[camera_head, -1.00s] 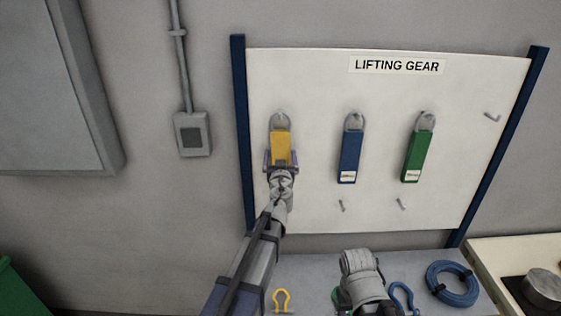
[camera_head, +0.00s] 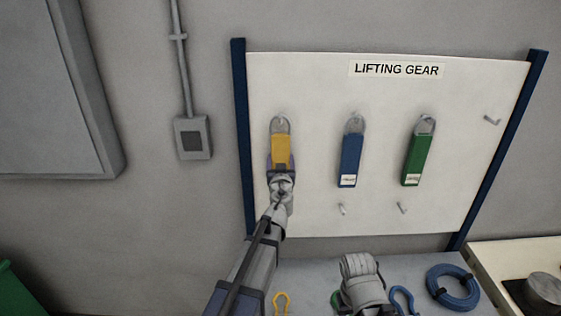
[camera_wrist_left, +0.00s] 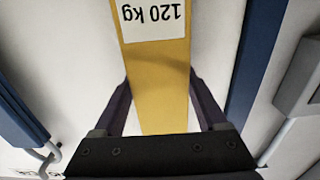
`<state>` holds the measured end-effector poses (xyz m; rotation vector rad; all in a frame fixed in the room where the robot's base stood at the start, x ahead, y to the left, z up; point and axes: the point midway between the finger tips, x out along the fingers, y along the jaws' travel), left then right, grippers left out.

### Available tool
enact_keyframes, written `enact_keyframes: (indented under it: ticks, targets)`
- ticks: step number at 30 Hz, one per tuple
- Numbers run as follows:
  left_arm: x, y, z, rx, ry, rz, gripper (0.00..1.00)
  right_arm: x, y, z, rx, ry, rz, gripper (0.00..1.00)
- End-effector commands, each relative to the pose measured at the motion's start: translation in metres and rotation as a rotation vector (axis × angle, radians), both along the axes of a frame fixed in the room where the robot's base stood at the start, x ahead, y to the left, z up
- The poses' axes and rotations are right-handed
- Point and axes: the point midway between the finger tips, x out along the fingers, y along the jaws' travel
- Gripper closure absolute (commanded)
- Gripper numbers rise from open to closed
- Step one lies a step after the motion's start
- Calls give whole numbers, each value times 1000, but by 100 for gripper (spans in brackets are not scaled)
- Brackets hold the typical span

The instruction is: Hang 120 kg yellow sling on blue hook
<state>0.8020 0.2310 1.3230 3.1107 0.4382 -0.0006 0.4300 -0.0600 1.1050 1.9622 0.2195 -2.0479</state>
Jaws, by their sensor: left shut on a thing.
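The yellow sling (camera_head: 281,147) hangs on the left of the white board, its grey eye at an upper peg. My left gripper (camera_head: 281,168) is shut on its lower part from below. In the left wrist view the yellow sling (camera_wrist_left: 158,85) lies between the dark fingers, with its white "120 kg" label upside down. The blue sling (camera_head: 349,158) hangs on the middle upper peg and the green sling (camera_head: 416,158) to its right. No hook looks blue; the lower peg (camera_head: 342,209) under the blue sling is bare. My right gripper does not show.
Other bare pegs are at the lower right (camera_head: 402,208) and upper right (camera_head: 491,120). Blue posts flank the board (camera_head: 300,220).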

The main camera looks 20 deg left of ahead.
Motion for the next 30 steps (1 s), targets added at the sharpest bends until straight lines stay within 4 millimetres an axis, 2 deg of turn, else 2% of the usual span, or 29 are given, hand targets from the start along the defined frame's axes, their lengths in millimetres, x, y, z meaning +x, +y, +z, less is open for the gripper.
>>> enact_keyframes:
  ticks: [8,30]
  targets:
    - [-1,0,3,1,0,0,100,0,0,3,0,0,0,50]
    - [-12,-3,27,0,0,0,100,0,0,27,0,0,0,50]
